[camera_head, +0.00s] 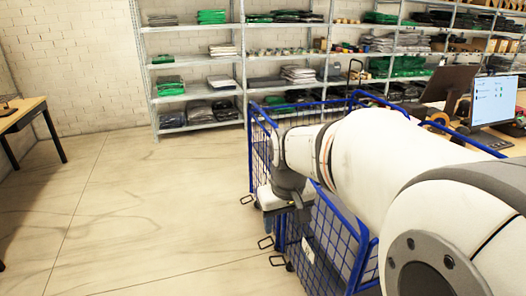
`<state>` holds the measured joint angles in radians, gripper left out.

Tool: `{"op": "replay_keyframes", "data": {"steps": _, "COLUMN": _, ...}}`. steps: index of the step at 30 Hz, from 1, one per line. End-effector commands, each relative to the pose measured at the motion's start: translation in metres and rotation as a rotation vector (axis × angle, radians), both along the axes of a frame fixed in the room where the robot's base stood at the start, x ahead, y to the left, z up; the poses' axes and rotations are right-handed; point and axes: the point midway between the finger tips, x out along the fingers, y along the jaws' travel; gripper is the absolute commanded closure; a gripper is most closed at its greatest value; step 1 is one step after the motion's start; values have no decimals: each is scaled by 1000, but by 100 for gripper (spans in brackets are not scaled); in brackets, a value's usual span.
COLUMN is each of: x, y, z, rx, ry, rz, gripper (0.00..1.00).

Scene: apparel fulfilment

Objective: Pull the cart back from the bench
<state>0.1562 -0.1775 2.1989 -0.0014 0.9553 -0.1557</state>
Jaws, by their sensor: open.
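Blue wire-mesh cart parts stand beside the bench. The near cart section (326,246) is at the lower middle, and a farther blue mesh panel (258,150) rises behind my wrist. My arm hides much of them, so I cannot tell exactly how many carts there are. The bench (513,146) is at the right, partly behind my arm. My gripper (284,216) points down at the end of the arm, over or beside the cart's left edge. It is open. I cannot tell whether the fingers touch the cart.
Metal shelving (243,70) with folded garments lines the back wall. A wooden table (22,113) stands at the far left. Monitors (494,101) stand on the bench. Metal pedal-like loops (266,243) stick out low from the carts. The floor (150,215) to the left is clear.

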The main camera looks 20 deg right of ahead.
Motion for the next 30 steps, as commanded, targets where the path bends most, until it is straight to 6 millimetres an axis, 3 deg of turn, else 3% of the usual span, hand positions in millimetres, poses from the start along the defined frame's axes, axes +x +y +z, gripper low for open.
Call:
{"op": "replay_keyframes", "data": {"steps": 1, "x": 22, "y": -16, "z": 20, "rx": -2, "ry": 16, "rz": -7, "gripper": 45}}
{"op": "replay_keyframes", "data": {"steps": 6, "x": 82, "y": -72, "z": 43, "rx": -5, "ry": 56, "rz": -5, "gripper": 45}}
{"op": "replay_keyframes", "data": {"steps": 15, "x": 160, "y": -194, "z": 48, "rx": 6, "ry": 121, "rz": 1, "gripper": 45}}
{"op": "replay_keyframes", "data": {"steps": 22, "x": 183, "y": -272, "z": 29, "rx": 22, "ry": 155, "rz": 7, "gripper": 45}}
{"op": "replay_keyframes", "data": {"steps": 25, "x": 185, "y": -288, "z": 22, "rx": 24, "ry": 161, "rz": 10, "gripper": 45}}
{"op": "replay_keyframes", "data": {"steps": 30, "x": 186, "y": -296, "z": 13, "rx": 26, "ry": 163, "rz": 14, "gripper": 45}}
